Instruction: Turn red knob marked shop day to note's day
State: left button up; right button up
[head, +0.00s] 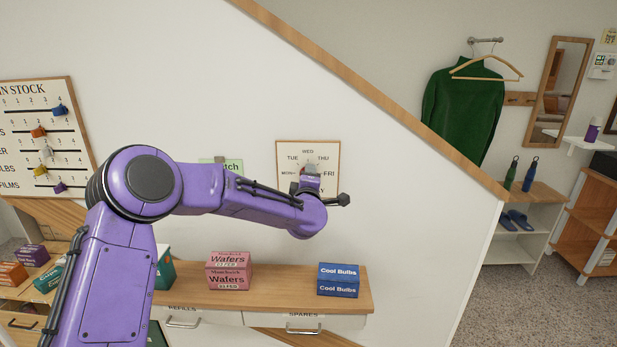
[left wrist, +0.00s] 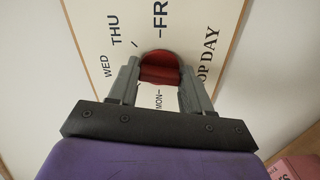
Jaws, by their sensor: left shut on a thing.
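The white, wood-framed SHOP DAY board (head: 330,149) hangs on the white wall, and it also fills much of the left wrist view (left wrist: 88,22). MON, TUE, WED, THU and FRI are readable around its dial. The red knob (left wrist: 160,67) is at the dial's middle. My left gripper (left wrist: 160,84) is shut on the knob, one grey finger on each side. In the head view the gripper (head: 310,181) covers most of the knob and the lower board. Which day the knob points to cannot be told. A green note (head: 234,165) is mostly behind my left arm; only "tch" is readable.
An IN STOCK slider board (head: 40,105) hangs at the left. The wall right of the SHOP DAY board is clear.

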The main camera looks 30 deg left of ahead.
pick_arm(q)
jog(key=shift+f+m+p, duration=0.1)
jog(key=shift+m+p, duration=1)
jog(key=shift+m, duration=2.4)
jog(key=o, duration=1.1)
jog(key=shift+c, duration=0.2)
